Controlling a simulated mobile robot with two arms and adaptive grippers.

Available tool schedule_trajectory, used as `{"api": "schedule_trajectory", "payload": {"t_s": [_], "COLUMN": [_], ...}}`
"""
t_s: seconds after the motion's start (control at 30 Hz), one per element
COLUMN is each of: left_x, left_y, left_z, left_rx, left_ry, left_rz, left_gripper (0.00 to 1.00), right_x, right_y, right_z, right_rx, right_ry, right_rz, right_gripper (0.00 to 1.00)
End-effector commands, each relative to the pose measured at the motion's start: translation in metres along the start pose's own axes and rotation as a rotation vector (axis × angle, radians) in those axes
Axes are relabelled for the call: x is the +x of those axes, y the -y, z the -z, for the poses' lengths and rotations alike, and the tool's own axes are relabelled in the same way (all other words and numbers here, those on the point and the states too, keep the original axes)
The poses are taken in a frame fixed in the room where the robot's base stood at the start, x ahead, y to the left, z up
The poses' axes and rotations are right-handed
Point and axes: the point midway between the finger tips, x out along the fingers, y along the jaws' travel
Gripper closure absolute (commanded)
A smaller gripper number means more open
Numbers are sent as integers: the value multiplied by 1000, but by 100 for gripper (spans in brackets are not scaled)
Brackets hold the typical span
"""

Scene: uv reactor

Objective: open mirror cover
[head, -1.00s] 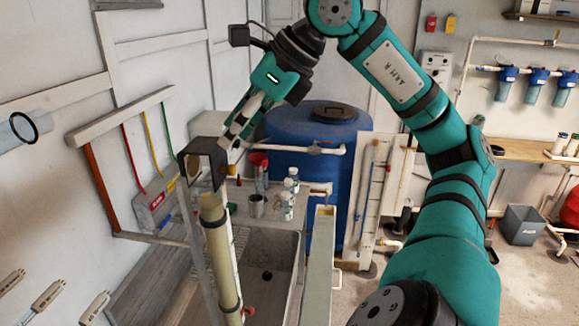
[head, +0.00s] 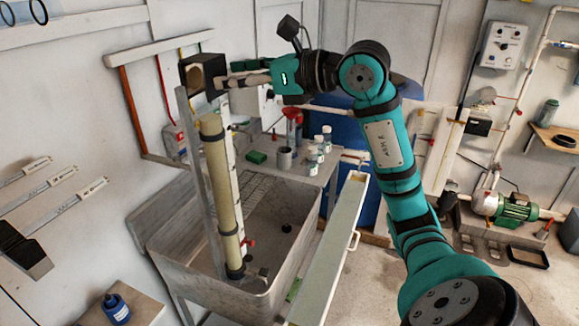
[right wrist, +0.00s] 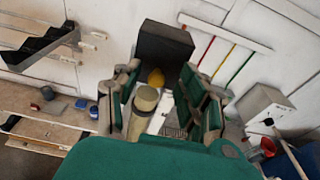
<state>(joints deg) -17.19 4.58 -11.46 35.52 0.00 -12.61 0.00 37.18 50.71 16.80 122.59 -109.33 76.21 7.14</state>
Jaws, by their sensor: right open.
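In the right wrist view the dark cover (right wrist: 150,43) lies beyond the spread fingers of the gripper (right wrist: 163,90). The top of the column (right wrist: 145,98) and a yellow round part (right wrist: 156,77) show between the fingers. My left gripper is not in view.
The grey sink (head: 165,245) surrounds the column's foot. A long pale trough (head: 335,245) lies to its right. A blue barrel (head: 345,130) is partly behind my arm. Wall probes (head: 50,188) are at left.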

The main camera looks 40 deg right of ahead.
Motion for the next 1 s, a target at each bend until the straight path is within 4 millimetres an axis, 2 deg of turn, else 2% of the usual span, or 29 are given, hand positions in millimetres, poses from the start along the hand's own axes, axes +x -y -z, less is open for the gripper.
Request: {"api": "schedule_trajectory", "payload": {"t_s": [0.03,0.27,0.57,1.0], "left_x": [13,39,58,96], "left_y": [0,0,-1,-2], "left_z": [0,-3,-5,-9], "left_rx": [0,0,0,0], "left_ry": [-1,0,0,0], "left_rz": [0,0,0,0], "left_gripper": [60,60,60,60], "right_x": [5,13,-38,-124], "right_y": [-3,-8,-7,-7], "right_z": [10,18,24,39], "right_rx": [3,1,-5,-4], "right_ry": [37,184,173,172], "right_rz": [-5,-1,5,4], "right_gripper": [58,58,58,58]}}
